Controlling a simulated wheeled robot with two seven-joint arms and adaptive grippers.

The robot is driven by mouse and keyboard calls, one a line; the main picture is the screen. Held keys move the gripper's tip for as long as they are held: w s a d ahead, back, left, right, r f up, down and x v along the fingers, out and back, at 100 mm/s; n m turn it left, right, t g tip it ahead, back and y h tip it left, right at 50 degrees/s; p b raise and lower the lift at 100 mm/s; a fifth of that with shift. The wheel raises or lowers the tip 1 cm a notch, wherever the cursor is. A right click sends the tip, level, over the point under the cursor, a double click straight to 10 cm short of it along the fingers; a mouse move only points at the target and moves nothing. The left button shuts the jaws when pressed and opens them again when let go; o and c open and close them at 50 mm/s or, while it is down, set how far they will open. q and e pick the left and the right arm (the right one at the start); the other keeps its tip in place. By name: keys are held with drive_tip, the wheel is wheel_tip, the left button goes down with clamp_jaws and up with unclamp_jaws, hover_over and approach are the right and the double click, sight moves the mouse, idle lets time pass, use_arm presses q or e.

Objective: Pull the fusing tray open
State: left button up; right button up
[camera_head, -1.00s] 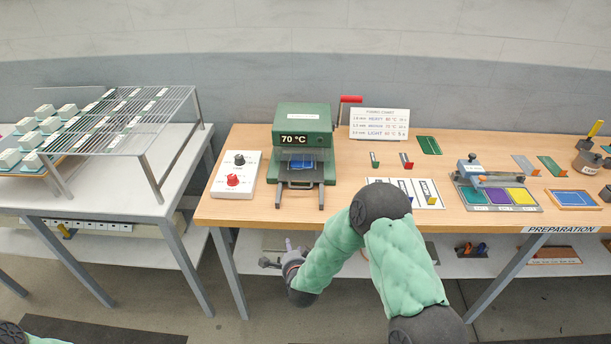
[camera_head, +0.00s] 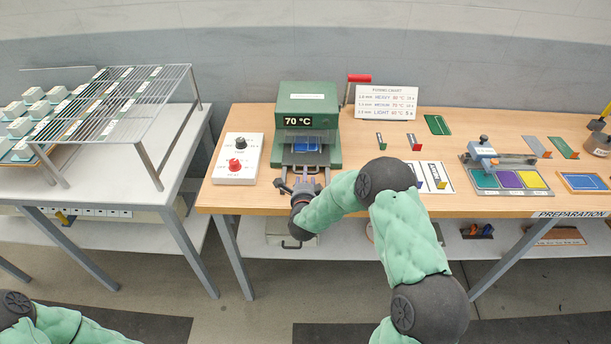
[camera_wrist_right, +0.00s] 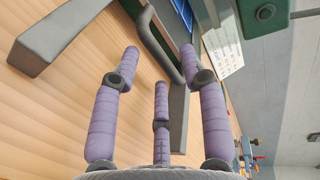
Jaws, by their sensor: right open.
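The green fusing press (camera_head: 308,101) reads 70 °C and stands on the wooden table. Its grey fusing tray (camera_head: 303,159) sits at the press mouth, with a blue piece (camera_head: 305,148) on it. My right gripper (camera_head: 298,186) is open at the table's front edge, just in front of the tray, and covers part of the tray's front in the head view. In the right wrist view, the dark grey handle (camera_wrist_right: 158,42) runs between the spread purple fingers (camera_wrist_right: 160,75), close to the right fingertip. Contact is unclear. My left gripper is out of view.
A white control box (camera_head: 238,159) with black and red knobs stands left of the press. A fusing chart (camera_head: 385,102) stands at the back right. Small strips and a white card (camera_head: 433,177) lie right of my forearm. A wire rack (camera_head: 120,95) stands on the left table.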

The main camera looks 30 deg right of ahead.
drive_tip(key=shift+x, duration=1.45)
clamp_jaws()
drive_tip(key=shift+s+a, duration=0.1)
